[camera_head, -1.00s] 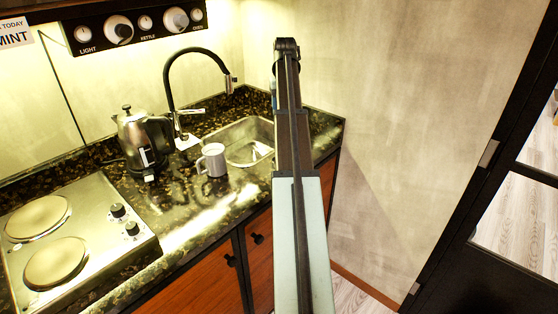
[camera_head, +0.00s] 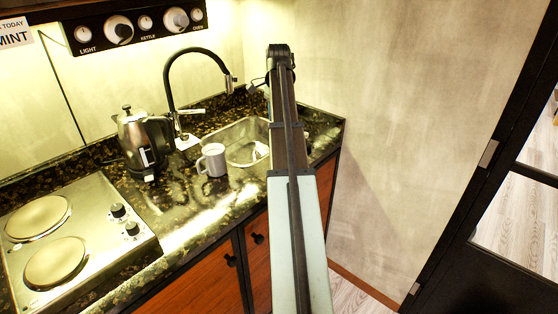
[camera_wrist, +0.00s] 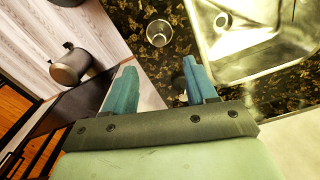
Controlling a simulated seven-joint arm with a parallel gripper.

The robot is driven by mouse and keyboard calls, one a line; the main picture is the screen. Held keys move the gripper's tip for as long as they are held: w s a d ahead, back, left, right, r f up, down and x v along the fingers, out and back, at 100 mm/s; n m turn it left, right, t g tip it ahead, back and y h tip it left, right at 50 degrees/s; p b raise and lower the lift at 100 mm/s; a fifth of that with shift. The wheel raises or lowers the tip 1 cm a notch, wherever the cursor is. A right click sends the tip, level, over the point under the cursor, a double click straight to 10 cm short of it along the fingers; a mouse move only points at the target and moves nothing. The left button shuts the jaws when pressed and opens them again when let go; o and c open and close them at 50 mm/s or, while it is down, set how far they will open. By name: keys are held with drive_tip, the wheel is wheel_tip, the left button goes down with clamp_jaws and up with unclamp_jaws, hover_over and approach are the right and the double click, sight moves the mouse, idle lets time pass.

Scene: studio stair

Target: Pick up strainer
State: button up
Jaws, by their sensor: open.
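My gripper (camera_wrist: 160,64) is open in the wrist view, with two teal fingers apart and nothing seen held between them. I cannot clearly identify the strainer. The sink (camera_head: 228,131) is partly hidden behind my arm in the head view. A small pale thing (camera_head: 262,150) shows inside it beside the arm.
A white mug (camera_head: 212,160) stands left of the sink. A kettle (camera_head: 140,140) and black faucet (camera_head: 168,75) stand behind. A round cup-like thing (camera_wrist: 159,33) lies beyond the fingers. A metal pot-like thing (camera_wrist: 70,65) is at left. A hob (camera_head: 90,220) fills the left counter.

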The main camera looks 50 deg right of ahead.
drive_tip(key=shift+m, duration=0.6)
wheel_tip(320, 180, down, 9)
drive_tip(key=shift+r, duration=0.2)
drive_tip(key=shift+s+d+f, duration=0.1)
drive_tip(key=shift+f, duration=1.2)
drive_tip(key=shift+s+d+f, duration=0.1)
drive_tip(key=shift+f, duration=1.2)
drive_tip(key=shift+c, duration=0.4)
clamp_jaws()
